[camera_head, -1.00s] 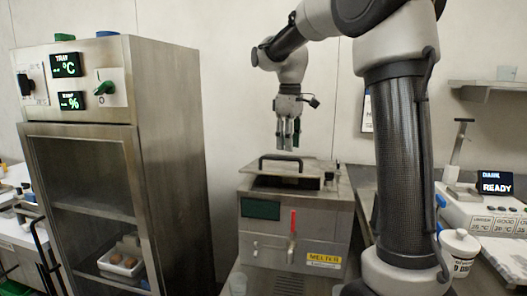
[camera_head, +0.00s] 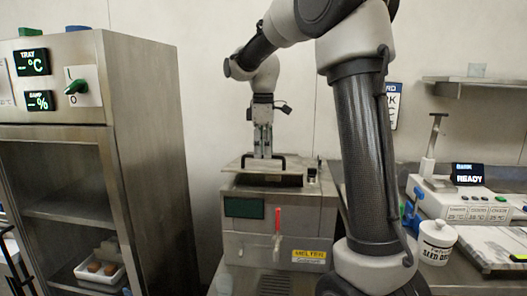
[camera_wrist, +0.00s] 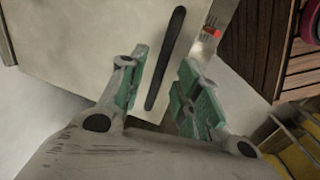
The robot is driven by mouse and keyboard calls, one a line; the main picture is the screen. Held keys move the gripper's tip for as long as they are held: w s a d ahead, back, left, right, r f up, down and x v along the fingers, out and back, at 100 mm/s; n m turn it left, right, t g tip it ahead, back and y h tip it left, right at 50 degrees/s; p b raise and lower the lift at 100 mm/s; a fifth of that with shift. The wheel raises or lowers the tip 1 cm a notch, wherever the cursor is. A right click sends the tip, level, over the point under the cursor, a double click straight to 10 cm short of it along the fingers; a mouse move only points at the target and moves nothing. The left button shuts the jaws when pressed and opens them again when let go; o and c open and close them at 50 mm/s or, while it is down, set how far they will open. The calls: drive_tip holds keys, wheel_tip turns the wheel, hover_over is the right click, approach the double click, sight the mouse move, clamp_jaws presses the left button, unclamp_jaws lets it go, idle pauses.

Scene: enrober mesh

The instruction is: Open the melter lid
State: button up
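The melter (camera_head: 236,240) is a steel box with a red-handled tap and a yellow label. Its flat lid (camera_head: 233,165) lies about level on top, with a black bar handle (camera_head: 282,157). My gripper (camera_head: 263,155) points straight down at the handle. In the wrist view my gripper (camera_wrist: 160,98) is open, with its two green-padded fingers apart. The handle (camera_wrist: 166,58) runs between and beyond them, with a gap to both pads. The pale lid surface (camera_wrist: 95,35) lies beneath. I cannot tell the exact height of the fingertips against the handle.
A tall steel cabinet (camera_head: 150,150) stands left, with a white tray (camera_head: 98,270) inside. A white control unit (camera_head: 460,207) and a lidded white pot (camera_head: 437,240) are on the right-hand counter. A wall shelf (camera_head: 470,82) hangs above.

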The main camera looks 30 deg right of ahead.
drive_tip(key=shift+f, duration=0.45)
clamp_jaws()
drive_tip(key=shift+d, duration=0.1)
